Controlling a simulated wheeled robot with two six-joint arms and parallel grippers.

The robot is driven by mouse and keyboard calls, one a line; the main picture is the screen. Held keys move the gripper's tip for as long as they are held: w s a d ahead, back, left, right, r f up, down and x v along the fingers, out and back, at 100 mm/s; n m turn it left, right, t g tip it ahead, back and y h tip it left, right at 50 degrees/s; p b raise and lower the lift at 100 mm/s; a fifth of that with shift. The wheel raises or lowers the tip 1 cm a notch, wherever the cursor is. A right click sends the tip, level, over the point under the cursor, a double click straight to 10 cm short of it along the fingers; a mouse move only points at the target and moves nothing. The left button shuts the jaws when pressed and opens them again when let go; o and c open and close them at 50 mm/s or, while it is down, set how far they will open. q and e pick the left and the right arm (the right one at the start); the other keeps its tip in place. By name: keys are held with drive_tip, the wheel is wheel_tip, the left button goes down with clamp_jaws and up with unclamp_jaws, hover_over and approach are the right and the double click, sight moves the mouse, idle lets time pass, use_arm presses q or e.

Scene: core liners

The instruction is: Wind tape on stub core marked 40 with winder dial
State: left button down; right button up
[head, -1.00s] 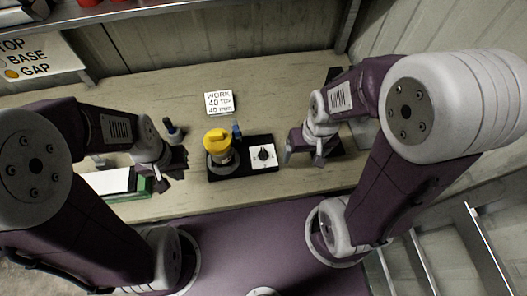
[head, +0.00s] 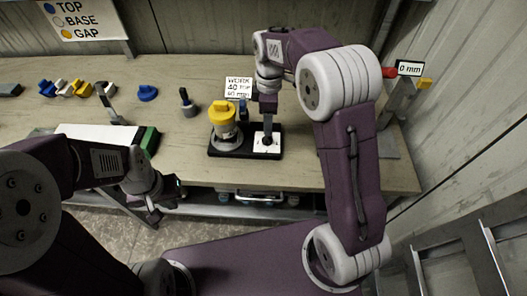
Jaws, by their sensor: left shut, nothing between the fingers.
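The winder (head: 216,151) is a black base on the bench. On its left side stands a grey core (head: 226,131) with a yellow top (head: 222,113); I cannot read a number on it. On its right side is a white dial plate (head: 261,150) with a dark knob. My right gripper (head: 268,136) points down over the dial, its tips at or just above the knob; the knob is mostly hidden, and I cannot tell whether the fingers grip it. My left gripper (head: 155,207) is shut and empty, low in front of the bench edge, away from the winder.
A sign (head: 238,88) reading WORK, 40 TOP stands behind the winder. A white board with green ends (head: 97,134) lies to the left. A dark peg on a grey base (head: 187,103), a blue piece (head: 147,93) and several coloured pieces stand further left. A 0 mm display (head: 410,68) is at right.

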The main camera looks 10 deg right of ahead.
sight(267, 139)
drive_tip(key=shift+w+a+f, duration=0.1)
drive_tip(key=shift+w+a, duration=0.05)
drive_tip(key=shift+w, duration=0.3)
drive_tip(key=shift+w+f, duration=0.25)
drive_tip(key=shift+f, duration=0.05)
drive_tip(key=f, duration=0.7)
drive_tip(key=shift+s+f, duration=0.15)
drive_tip(key=shift+s, duration=0.2)
drive_tip(key=shift+w+f, duration=0.15)
drive_tip(key=shift+f, duration=0.4)
drive_tip(key=shift+r, duration=0.1)
clamp_jaws()
